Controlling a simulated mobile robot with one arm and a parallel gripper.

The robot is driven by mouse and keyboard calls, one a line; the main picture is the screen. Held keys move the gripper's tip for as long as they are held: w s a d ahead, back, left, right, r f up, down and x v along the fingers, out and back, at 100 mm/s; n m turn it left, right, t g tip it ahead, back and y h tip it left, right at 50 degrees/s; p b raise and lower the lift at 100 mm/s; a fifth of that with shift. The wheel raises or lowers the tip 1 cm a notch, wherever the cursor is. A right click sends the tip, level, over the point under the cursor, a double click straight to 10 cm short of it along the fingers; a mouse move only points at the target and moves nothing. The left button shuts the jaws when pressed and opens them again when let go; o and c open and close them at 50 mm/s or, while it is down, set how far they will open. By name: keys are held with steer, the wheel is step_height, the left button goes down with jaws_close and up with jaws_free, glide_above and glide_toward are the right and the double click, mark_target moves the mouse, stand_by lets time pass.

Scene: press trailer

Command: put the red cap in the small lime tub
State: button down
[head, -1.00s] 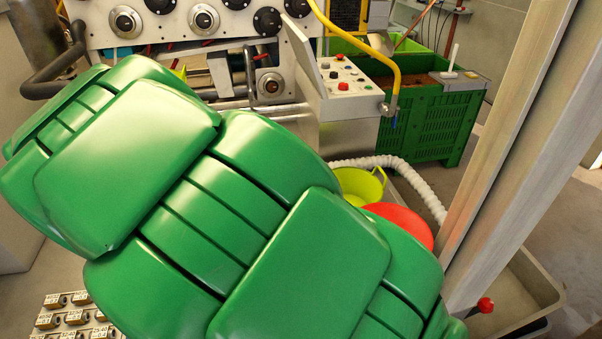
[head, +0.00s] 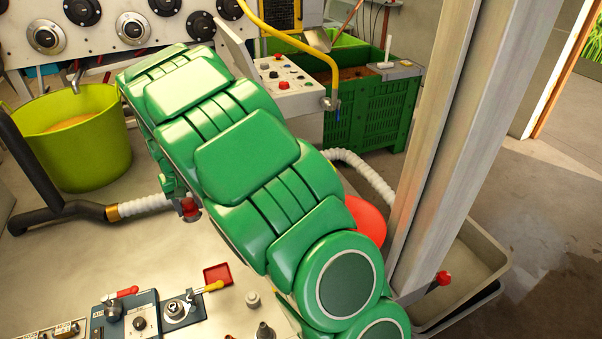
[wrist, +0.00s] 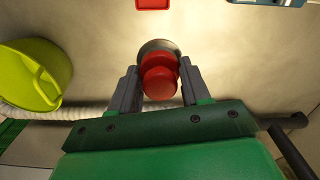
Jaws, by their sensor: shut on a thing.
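My gripper (wrist: 160,88) has its two grey fingers shut on the red cap (wrist: 160,82), seen from above in the wrist view. A round dark grey edge shows just beyond the cap; I cannot tell whether it is part of it. In the head view the red cap (head: 189,206) shows at the left edge of my green arm, above the pale worktop. The small lime tub (wrist: 36,72) is at the left of the wrist view, apart from the gripper, with its handle showing.
A larger lime tub (head: 88,150) with orange contents stands at the left. A white hose (head: 370,172), a red tub (head: 366,220) and a metal post (head: 450,140) are at right. A red tray (head: 217,274) and control boxes (head: 140,318) occupy the front worktop.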

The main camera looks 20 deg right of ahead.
steer(key=w+d+m, duration=0.1)
steer(key=w+d, duration=0.3)
steer(key=d, duration=0.9)
steer(key=w+d, duration=0.3)
steer(key=d, duration=1)
steer(key=w+d+m, duration=0.1)
steer(key=w+d, duration=0.3)
steer(key=d, duration=0.8)
steer(key=shift+s+f, duration=0.1)
steer(key=shift+f, duration=10.75)
steer(key=shift+f, duration=0.1)
steer(key=c, duration=0.5)
jaws_free()
steer(key=shift+r, duration=0.2)
